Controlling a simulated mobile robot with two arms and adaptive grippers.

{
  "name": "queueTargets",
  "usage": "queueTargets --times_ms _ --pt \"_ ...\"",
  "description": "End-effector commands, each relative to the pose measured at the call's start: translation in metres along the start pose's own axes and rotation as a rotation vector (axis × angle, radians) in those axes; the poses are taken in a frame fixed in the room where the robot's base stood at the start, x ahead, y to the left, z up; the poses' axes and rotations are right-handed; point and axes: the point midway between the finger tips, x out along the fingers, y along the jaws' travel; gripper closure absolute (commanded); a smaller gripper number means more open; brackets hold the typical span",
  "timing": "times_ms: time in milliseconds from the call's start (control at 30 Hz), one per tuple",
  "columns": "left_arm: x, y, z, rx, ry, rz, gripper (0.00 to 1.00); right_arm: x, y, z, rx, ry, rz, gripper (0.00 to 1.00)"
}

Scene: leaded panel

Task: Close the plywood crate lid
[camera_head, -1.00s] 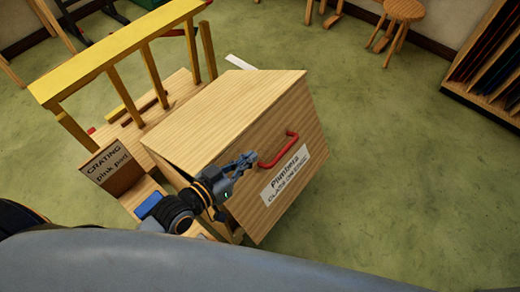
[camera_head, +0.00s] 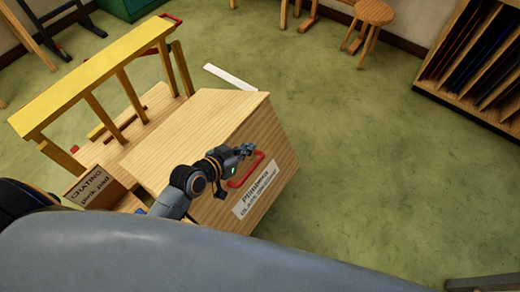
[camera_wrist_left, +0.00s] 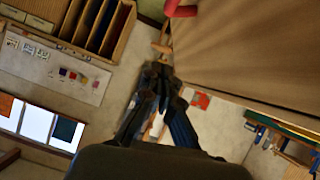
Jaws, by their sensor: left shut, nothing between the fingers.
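The plywood crate (camera_head: 185,125) stands left of centre in the head view. Its label-side panel (camera_head: 275,150) carries a red handle (camera_head: 240,180) and a white label (camera_head: 256,191). I cannot tell for sure from this angle how far the lid is open. My left gripper (camera_head: 246,150) is shut and empty, in front of this panel, and overlaps the handle's upper left part in the picture. In the left wrist view, the closed fingers (camera_wrist_left: 160,85) are beside a wooden panel (camera_wrist_left: 245,45), with the red handle (camera_wrist_left: 180,9) beyond them. My right gripper is not in view.
A yellow-topped wooden rack (camera_head: 90,75) stands behind and left of the crate, with a crating sign (camera_head: 88,187) at the crate's left. A stool (camera_head: 372,14) and a panel rack (camera_head: 478,65) are far right. The green floor (camera_head: 370,160) right of the crate is clear.

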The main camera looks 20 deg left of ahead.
Motion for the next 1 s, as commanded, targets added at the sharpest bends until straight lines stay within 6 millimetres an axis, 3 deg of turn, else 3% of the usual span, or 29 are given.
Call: queueTargets --times_ms 100,267,333,500,1000 --pt "0.028 0.001 -0.002 -0.003 0.003 0.002 1.00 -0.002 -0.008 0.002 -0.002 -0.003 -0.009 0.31" --pt "0.058 0.001 -0.002 -0.002 0.002 0.001 1.00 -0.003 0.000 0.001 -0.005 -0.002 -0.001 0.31" --pt "0.059 0.001 0.016 -0.002 -0.005 0.002 1.00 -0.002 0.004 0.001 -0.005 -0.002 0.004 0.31" --pt "0.063 0.001 0.033 0.000 0.000 0.002 1.00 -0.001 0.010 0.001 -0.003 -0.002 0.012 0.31" --pt "0.065 0.000 0.041 0.003 0.001 -0.001 1.00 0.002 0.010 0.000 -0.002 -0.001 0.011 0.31"
